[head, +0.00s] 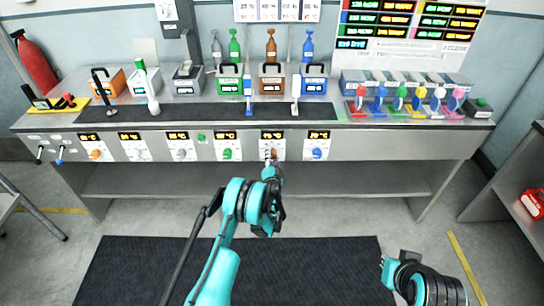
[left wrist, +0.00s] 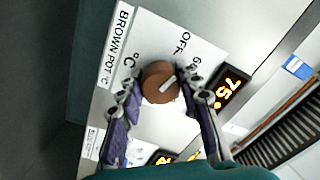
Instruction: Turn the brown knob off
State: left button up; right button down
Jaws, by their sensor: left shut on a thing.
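The brown knob (left wrist: 160,82) is on a white panel labelled BROWN POT °C in the left wrist view. Its white mark points up and right, and OFF is printed above it. A lit display (left wrist: 231,88) beside it reads about 75. My left gripper (left wrist: 160,96) has one finger on each side of the knob and is shut on it. In the head view, my left gripper (head: 271,159) reaches the counter front and mostly hides the knob. My right gripper (head: 387,266) is low at the right, away from the counter; its opening is unclear.
An orange knob (head: 95,154), a green knob (head: 227,154) and a blue knob (head: 317,153) sit along the same counter front. Pots, bottles and coloured clamps stand on top. The floor before the counter is clear, with a dark mat (head: 330,270).

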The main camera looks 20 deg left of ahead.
aim_at(272, 134)
pick_arm(q)
jog(key=shift+n, duration=0.7)
jog(key=o, duration=1.2)
notch_tip(272, 134, up, 10)
